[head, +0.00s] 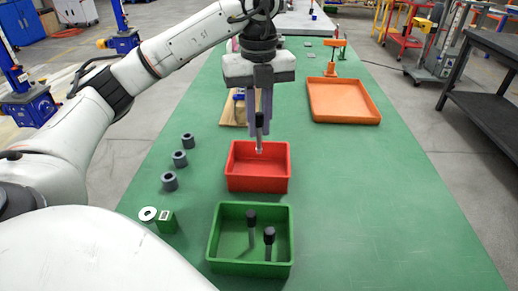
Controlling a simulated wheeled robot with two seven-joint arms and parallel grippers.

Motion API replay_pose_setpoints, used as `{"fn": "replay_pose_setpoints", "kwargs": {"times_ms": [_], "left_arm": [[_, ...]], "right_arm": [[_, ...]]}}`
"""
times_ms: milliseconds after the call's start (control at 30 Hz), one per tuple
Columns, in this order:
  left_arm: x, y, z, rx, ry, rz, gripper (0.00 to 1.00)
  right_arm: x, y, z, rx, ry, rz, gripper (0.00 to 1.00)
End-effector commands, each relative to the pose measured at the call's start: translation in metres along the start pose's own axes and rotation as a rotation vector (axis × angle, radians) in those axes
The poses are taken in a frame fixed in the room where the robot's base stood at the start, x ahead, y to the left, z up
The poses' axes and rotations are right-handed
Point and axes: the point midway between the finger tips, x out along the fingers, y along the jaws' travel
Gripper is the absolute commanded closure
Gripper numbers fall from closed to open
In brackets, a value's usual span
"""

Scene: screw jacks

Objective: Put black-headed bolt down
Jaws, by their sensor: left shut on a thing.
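My left gripper (259,128) points down over the red tray (258,184), shut on a black-headed bolt (259,143). The bolt hangs upright, its black head between the fingers and its pale shank below. Its tip shows against the inside of the red tray; I cannot tell whether it touches. Two more black-headed bolts (251,229) stand upright in the green tray (213,244) in front. My right gripper is not in view.
Several dark grey cylinders (180,159) stand in a row on the left of the green table (400,200). An orange tray (343,119) sits at the back right. The right of the table is clear.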

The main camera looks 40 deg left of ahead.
Motion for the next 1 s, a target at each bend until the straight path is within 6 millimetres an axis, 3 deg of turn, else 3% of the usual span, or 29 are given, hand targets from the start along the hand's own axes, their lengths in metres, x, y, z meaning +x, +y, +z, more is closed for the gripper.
{"fn": "replay_pose_setpoints", "kwargs": {"times_ms": [100, 333, 533, 900, 933, 1000], "left_arm": [[0.021, 0.001, 0.000, 0.000, 0.001, 0.003, 1.00], [0.040, 0.001, 0.000, -0.001, 0.000, 0.002, 1.00], [0.067, 0.001, 0.000, 0.000, 0.000, 0.003, 1.00], [0.072, 0.001, 0.000, 0.000, 0.000, 0.001, 1.00], [0.072, 0.001, 0.000, 0.000, 0.000, 0.001, 0.84], [0.071, 0.001, 0.000, 0.000, 0.000, 0.000, 0.72]], "right_arm": [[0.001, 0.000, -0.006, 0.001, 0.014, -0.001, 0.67], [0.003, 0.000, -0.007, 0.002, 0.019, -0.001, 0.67], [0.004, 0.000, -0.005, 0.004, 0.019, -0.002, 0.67], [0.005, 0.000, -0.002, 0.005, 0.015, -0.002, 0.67], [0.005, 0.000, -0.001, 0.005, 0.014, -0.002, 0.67], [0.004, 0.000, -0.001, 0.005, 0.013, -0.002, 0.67]]}}
